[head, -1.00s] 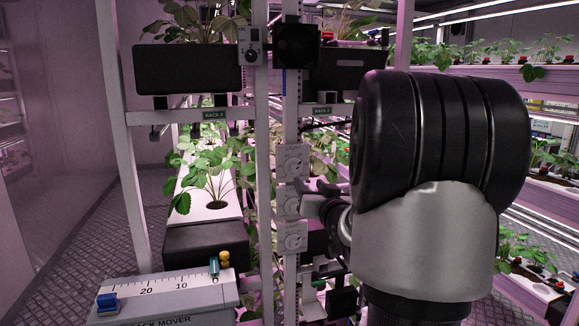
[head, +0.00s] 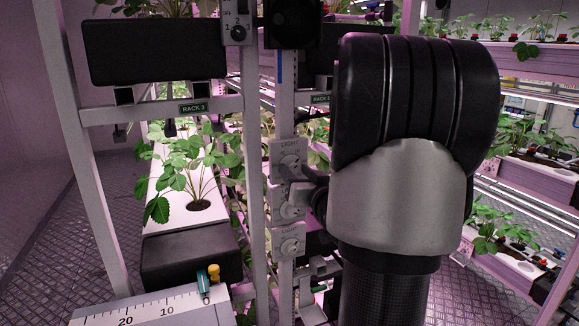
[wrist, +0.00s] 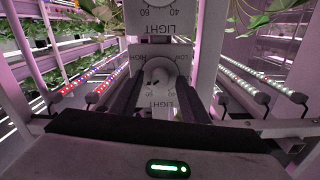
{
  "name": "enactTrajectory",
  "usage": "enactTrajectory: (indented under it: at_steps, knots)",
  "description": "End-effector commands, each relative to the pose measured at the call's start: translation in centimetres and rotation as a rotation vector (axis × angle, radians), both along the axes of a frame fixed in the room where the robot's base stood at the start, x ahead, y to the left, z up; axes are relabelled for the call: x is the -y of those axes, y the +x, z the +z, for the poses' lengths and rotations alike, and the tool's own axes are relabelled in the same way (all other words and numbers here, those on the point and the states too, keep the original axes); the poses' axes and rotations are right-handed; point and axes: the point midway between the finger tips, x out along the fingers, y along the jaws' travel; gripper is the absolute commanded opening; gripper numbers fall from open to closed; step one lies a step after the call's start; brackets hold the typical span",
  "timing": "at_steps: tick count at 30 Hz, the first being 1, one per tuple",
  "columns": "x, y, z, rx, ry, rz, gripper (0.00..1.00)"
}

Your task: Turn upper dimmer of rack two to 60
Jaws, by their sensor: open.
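Three grey LIGHT dimmers sit one above another on a white post in the head view: upper (head: 289,160), middle (head: 289,202) and lower (head: 289,243). My gripper (head: 308,188) reaches in from the right at about the height between the upper and middle ones. In the wrist view the lettering is upside down. There my open gripper (wrist: 161,106) has one finger on each side of a pale dimmer knob (wrist: 158,72), close to it; contact is unclear. A second LIGHT panel (wrist: 157,18) shows above in that picture. The knob's setting is not readable.
A rack label (head: 193,108) hangs at left and another (head: 320,99) right of the post. A black control box (head: 293,22) is above the dimmers. Strawberry plants (head: 200,175) and a ruler-marked housing (head: 150,312) stand at left. LED bars (wrist: 85,82) flank my gripper.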

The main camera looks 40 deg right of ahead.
Motion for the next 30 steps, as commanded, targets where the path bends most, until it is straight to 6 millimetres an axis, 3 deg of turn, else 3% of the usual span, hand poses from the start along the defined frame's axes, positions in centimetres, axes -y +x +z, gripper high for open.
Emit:
enactTrajectory:
  at_steps: [10, 18, 23, 30]
  knots:
    - [0.03, -0.1, -0.01, 0.0, 0.0, 0.0, 0.42]
    - [0.04, -0.08, 0.0, 0.0, 0.0, 0.0, 0.0]
    - [-0.04, -0.03, -0.48, -0.008, -0.043, 0.002, 0.01]
    - [-0.12, -0.01, -0.76, -0.062, -0.288, 0.001, 0.01]
